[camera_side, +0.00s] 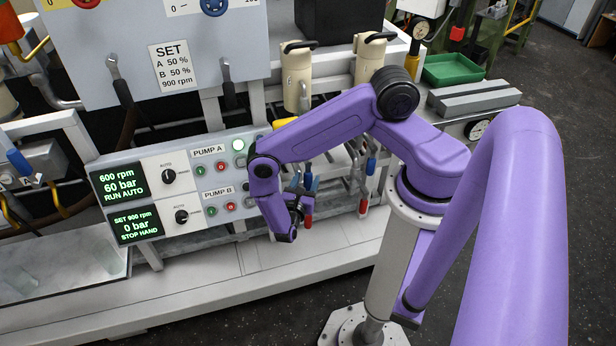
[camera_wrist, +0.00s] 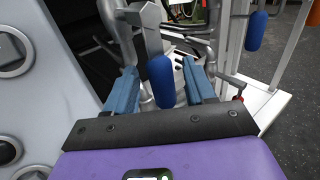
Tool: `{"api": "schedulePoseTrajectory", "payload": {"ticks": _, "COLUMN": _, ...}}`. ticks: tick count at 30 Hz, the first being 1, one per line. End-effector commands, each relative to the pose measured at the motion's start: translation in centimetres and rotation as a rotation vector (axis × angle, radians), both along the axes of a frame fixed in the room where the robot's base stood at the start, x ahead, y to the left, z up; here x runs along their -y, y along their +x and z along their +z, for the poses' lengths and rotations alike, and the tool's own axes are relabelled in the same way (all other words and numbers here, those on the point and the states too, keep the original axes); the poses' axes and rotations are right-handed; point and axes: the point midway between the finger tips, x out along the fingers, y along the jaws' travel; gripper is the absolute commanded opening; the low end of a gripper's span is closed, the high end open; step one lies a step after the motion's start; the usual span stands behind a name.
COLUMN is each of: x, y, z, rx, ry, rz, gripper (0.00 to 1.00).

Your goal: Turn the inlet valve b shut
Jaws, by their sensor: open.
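In the wrist view, a blue valve handle (camera_wrist: 161,84) stands between the two blue fingers of my gripper (camera_wrist: 159,68). Gaps show on both sides of it, so the fingers are open and not closed on it. A second blue handle (camera_wrist: 256,31) is at the upper right. In the side view, my gripper (camera_side: 302,184) is low beside the control panel, and the handle between its fingers is hard to make out. The second blue handle (camera_side: 371,166) hangs to the right. No label names inlet valve b.
The control panel (camera_side: 180,180) reads 60 bar, RUN AUTO above and 0 bar, STOP HAND below. Red handles (camera_side: 363,207) (camera_side: 308,222) hang low near the pipes. Pale filter housings (camera_side: 297,80) stand behind my arm. The floor in front of the frame is clear.

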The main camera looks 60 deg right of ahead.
Motion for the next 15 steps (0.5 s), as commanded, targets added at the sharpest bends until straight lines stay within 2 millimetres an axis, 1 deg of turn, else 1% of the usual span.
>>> {"api": "schedulePoseTrajectory", "payload": {"ticks": 1, "x": 0.7, "y": 0.1, "z": 0.0, "rx": 0.000, "ry": 0.000, "rz": -0.004, "gripper": 0.54}}
{"api": "schedulePoseTrajectory", "payload": {"ticks": 6, "x": 2.0, "y": 0.4, "z": 0.0, "rx": 0.001, "ry": -0.001, "rz": -0.002, "gripper": 0.54}}
{"api": "schedulePoseTrajectory", "payload": {"ticks": 15, "x": 2.4, "y": 0.5, "z": 0.0, "rx": 0.001, "ry": -0.001, "rz": 0.001, "gripper": 0.54}}
